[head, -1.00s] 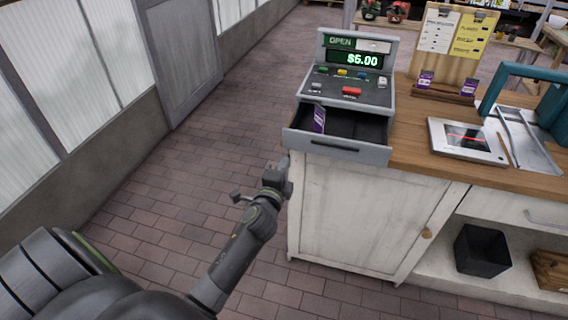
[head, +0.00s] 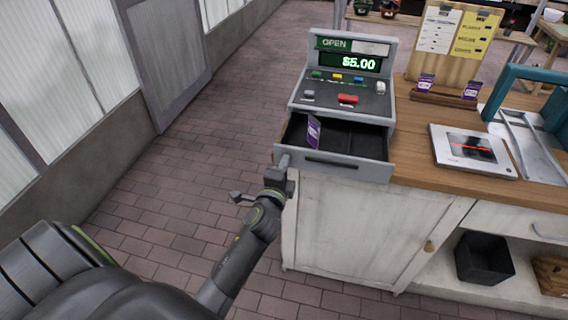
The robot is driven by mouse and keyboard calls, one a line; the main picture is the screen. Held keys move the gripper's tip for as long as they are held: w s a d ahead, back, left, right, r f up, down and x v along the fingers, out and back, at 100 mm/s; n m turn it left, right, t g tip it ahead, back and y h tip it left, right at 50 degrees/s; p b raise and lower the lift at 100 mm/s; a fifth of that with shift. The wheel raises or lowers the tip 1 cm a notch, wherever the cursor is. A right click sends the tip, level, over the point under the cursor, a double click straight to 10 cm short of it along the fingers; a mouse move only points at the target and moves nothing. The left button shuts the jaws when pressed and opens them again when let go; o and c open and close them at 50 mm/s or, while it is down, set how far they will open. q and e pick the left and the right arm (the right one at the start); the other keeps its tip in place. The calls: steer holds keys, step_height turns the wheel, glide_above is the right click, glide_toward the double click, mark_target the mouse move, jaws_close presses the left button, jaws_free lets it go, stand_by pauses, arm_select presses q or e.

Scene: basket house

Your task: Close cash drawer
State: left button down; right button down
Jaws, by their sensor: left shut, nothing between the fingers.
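The grey cash register (head: 345,88) stands on the wooden counter, with "OPEN" and "$5.00" on its display. Its cash drawer (head: 335,165) is pulled out toward me over the counter's front edge. A purple-and-white packet (head: 313,131) stands in the drawer's left part. My left gripper (head: 283,162) is shut and empty, pointing up at the drawer's front left corner. Its tip overlaps that corner in the picture; I cannot tell whether it touches. My right gripper is not in view.
The wooden counter (head: 415,179) has a white cabinet below it. A black bin (head: 484,258) sits on the lower shelf. The brick floor at left is clear.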

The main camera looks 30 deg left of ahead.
arm_select(q)
steer(key=b, duration=0.3)
glide_toward(294, 137)
steer(key=w+r, duration=0.1)
steer(key=w, duration=0.1)
steer(key=w+r, duration=0.1)
steer(key=w, duration=0.1)
steer(key=w+a+r, duration=0.1)
steer(key=w, duration=0.1)
steer(key=shift+w+r, duration=0.15)
steer(key=shift+w, duration=0.05)
steer(key=shift+s, duration=0.1)
